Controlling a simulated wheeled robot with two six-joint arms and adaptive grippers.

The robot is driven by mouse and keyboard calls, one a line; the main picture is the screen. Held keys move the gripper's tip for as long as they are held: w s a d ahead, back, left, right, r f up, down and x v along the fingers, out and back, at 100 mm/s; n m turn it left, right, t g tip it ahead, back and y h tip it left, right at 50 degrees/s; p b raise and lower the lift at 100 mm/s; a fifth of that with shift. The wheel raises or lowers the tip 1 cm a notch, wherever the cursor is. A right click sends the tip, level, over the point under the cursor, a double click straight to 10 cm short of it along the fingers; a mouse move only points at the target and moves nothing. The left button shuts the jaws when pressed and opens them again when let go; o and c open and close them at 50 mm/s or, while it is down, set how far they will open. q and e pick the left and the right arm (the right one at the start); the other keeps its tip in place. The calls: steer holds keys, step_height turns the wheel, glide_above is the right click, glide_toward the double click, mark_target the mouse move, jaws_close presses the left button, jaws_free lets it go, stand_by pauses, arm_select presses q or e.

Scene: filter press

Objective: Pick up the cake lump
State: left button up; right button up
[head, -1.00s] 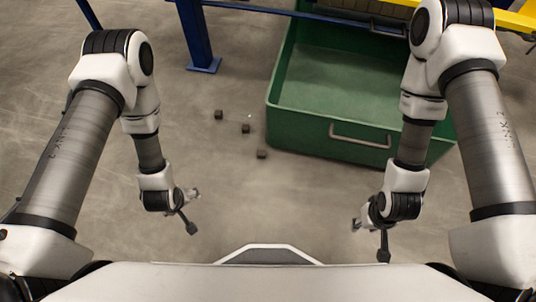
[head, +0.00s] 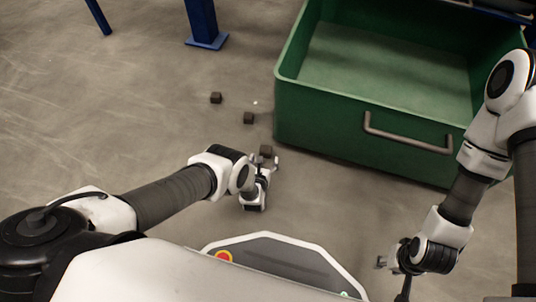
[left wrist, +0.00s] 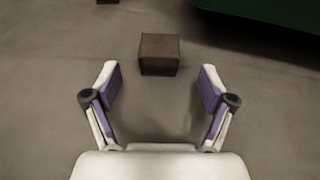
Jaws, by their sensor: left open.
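Several small dark brown cake lumps lie on the floor. The nearest lump (head: 266,151) is just beyond my left gripper in the head view. In the left wrist view this lump (left wrist: 159,54) is a brown block ahead of the fingertips, centred between them and not touched. My left gripper (left wrist: 160,83) is open and empty; in the head view the left gripper (head: 264,166) is low over the floor and partly hidden by its own wrist. Two other lumps (head: 216,97) (head: 248,118) lie farther back to the left. My right gripper (head: 391,268) is at the lower right, its fingers too small to read.
A green bin (head: 365,125) with a grey handle (head: 405,138) stands on the floor right of the lumps. A blue post (head: 203,20) stands at the back. The floor on the left is clear.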

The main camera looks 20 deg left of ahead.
mark_target(265, 156)
arm_select(q)
steer(key=b+x, duration=0.4)
steer(key=shift+f, duration=0.45)
steer(key=shift+w+a+r, duration=0.1)
steer(key=shift+w, duration=0.05)
steer(key=shift+r, duration=0.2)
steer(key=c, duration=1.3)
